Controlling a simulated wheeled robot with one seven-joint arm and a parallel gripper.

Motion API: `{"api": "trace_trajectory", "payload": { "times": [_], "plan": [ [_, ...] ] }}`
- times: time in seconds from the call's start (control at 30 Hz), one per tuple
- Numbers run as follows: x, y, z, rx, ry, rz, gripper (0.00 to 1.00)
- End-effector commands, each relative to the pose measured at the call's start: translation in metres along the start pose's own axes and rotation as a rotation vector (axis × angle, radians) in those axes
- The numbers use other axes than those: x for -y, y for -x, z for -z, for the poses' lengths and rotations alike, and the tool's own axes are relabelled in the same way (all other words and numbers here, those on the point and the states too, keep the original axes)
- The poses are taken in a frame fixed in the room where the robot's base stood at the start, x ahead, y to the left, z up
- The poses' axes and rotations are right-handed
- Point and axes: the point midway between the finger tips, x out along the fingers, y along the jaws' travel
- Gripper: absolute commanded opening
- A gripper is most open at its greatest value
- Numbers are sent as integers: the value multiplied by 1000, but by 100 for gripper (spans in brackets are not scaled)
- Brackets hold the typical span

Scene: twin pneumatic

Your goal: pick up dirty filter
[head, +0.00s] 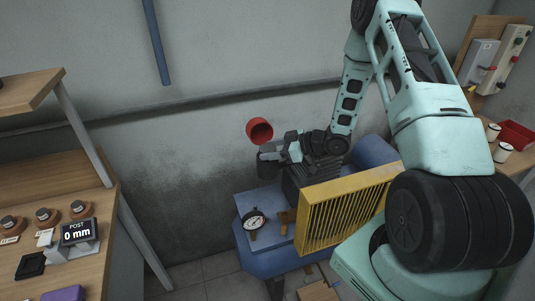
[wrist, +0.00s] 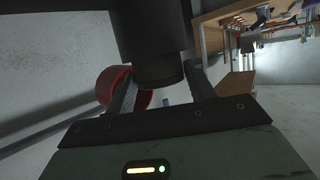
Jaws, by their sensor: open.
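My gripper (head: 272,152) is open beside the compressor, just below a red cup-shaped part (head: 260,130). In the wrist view my two fingers (wrist: 160,84) reach toward a dark cylinder (wrist: 152,40), one on each side of its lower end. I cannot tell whether they touch it, or whether this cylinder is the dirty filter or a housing. The red part (wrist: 108,84) shows beside the left finger in the wrist view. In the head view a dark shape (head: 267,168) sits under the gripper, partly hidden by it.
A blue compressor (head: 255,263) with a yellow slatted guard (head: 340,212) and a gauge (head: 254,221) stands below my arm. A wooden bench (head: 95,262) is at left. White cylinders (head: 503,152) and a red bin (head: 517,134) are at right. The wall is close behind.

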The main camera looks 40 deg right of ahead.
Motion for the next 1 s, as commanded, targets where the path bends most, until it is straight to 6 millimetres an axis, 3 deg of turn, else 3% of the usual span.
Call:
{"api": "trace_trajectory", "payload": {
  "times": [0.13,0.4,0.5,0.53,1.0],
  "plan": [
    [0,-15,2,-1,1,1,54],
    [0,-18,0,-1,1,-1,54],
    [0,-18,0,-1,1,-1,26],
    [0,-18,0,0,1,-1,25],
    [-1,-15,8,-1,3,-1,25]
  ]
}}
